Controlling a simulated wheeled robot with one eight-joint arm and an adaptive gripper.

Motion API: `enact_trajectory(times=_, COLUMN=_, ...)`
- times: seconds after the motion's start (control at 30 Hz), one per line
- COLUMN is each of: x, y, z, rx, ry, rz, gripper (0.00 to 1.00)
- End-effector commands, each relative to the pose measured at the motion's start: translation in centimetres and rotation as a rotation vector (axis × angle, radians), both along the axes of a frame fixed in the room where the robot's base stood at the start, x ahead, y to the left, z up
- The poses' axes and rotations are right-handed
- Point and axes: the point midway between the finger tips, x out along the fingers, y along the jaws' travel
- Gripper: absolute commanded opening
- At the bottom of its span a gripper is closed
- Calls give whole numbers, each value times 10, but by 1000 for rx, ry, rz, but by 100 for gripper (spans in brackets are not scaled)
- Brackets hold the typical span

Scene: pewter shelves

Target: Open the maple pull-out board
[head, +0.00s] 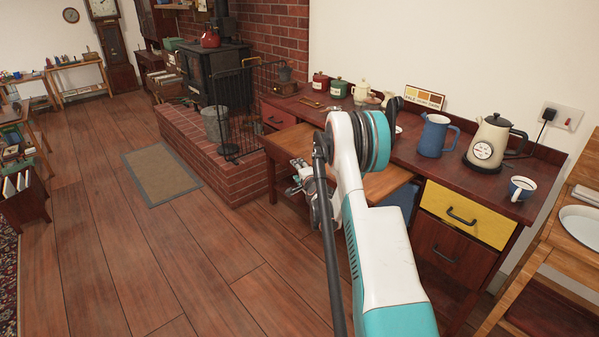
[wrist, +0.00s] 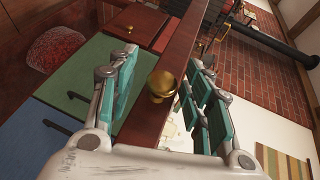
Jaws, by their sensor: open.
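In the head view, a light wood board (head: 289,140) juts from the desk front left of my arm. My gripper (head: 302,180) is low in front of the desk, partly hidden by my arm. In the wrist view, my gripper (wrist: 160,75) is open. A round brass knob (wrist: 163,84) on a dark reddish wood strip (wrist: 175,50) appears between its fingers; contact is not clear.
The desk top carries a blue jug (head: 433,136), a cream kettle (head: 488,142) and a mug (head: 521,188). A yellow drawer (head: 467,213) is at the right. The wrist view shows a green drawer front (wrist: 82,77) with a black handle. Floor (head: 190,240) left of my arm is clear.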

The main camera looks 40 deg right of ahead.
Motion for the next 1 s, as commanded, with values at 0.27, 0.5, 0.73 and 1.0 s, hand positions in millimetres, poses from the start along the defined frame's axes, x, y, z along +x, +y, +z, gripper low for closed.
enact_trajectory(times=0.27, x=-18, y=6, z=6, rx=1, ry=-1, rz=0, gripper=46)
enact_trajectory(times=0.5, x=-64, y=21, z=17, rx=2, ry=-1, rz=-1, gripper=46)
enact_trajectory(times=0.73, x=-99, y=32, z=25, rx=1, ry=-1, rz=-2, gripper=46)
enact_trajectory(times=1.0, x=-111, y=37, z=28, rx=0, ry=1, rz=-1, gripper=46)
